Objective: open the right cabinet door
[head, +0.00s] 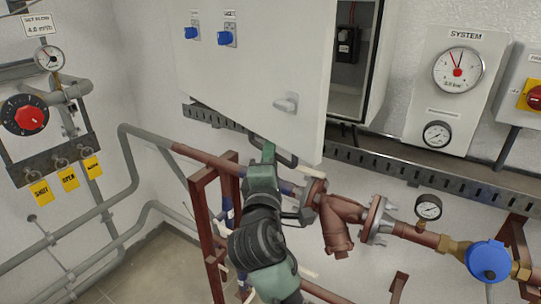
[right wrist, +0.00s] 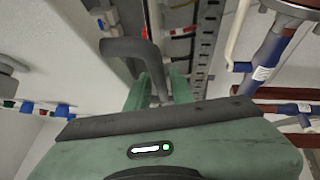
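A light grey cabinet door (head: 255,75) with blue switches and a pale handle (head: 287,103) stands ajar. A gap at its right edge shows the dark cabinet interior (head: 347,75). My right gripper (head: 272,153) is at the door's lower edge, below and left of the handle. My left gripper is out of view.
Red-brown pipes with a valve body (head: 338,222) and a blue-capped device (head: 488,260) run below the cabinet. A slotted metal rail (head: 430,175) crosses the wall. A SYSTEM gauge panel (head: 440,105) is right of the cabinet. Grey pipes line the left wall.

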